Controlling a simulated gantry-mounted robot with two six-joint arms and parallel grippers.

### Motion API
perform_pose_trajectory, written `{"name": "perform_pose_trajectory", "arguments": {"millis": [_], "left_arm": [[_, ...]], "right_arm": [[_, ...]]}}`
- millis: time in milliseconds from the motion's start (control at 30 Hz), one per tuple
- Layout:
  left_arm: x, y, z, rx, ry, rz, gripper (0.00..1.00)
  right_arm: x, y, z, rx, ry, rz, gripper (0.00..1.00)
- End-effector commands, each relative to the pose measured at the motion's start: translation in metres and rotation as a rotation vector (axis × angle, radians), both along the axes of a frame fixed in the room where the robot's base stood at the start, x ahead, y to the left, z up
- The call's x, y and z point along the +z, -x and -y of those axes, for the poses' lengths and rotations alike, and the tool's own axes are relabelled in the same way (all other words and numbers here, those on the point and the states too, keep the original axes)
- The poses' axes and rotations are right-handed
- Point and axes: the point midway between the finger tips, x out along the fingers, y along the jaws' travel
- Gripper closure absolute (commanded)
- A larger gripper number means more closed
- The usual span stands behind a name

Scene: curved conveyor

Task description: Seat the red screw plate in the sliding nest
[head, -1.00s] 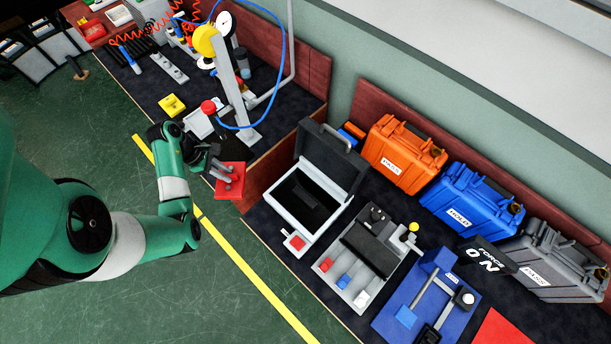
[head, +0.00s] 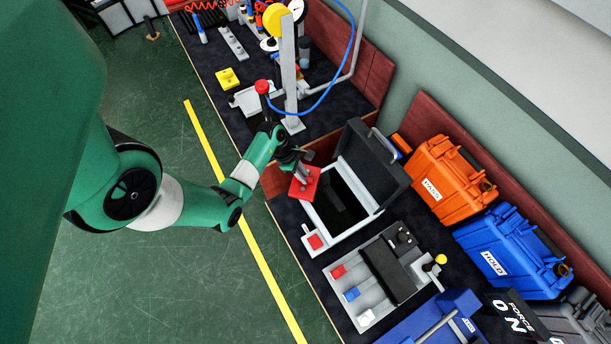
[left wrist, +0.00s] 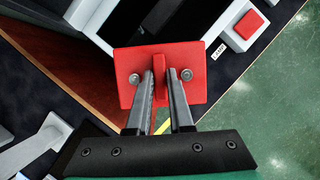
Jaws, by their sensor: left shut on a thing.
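My left gripper (head: 300,174) is shut on the red screw plate (head: 306,189) and holds it above the near left corner of the open case. In the left wrist view, the two fingers (left wrist: 163,78) close on a raised red rib in the middle of the plate (left wrist: 198,88). A screw head shows on either side of the rib. I cannot tell for certain which fixture is the sliding nest. A pale plate-like fixture (head: 246,100) lies by the press column on the far bench. My right gripper is not in view.
The open case (head: 376,163) has a dark interior. Beside it are a small red-topped block (head: 315,242) and a grey fixture (head: 349,270) with red, blue and white pieces. Orange (head: 447,178) and blue (head: 510,250) cases stand along the wall. The press column (head: 289,75) is an upright obstacle.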

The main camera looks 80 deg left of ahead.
Motion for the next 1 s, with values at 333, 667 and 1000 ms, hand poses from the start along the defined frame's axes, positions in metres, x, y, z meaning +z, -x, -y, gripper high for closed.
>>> {"name": "perform_pose_trajectory", "arguments": {"millis": [333,667,1000], "left_arm": [[-0.04,-0.007,0.002,0.002,-0.001,0.001,1.0],[-0.043,-0.007,0.002,0.0,-0.001,0.0,1.0],[-0.042,-0.007,0.002,0.0,-0.001,0.0,0.51]], "right_arm": [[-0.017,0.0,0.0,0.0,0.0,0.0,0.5],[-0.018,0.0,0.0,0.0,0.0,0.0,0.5],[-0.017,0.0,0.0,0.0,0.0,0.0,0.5]]}}
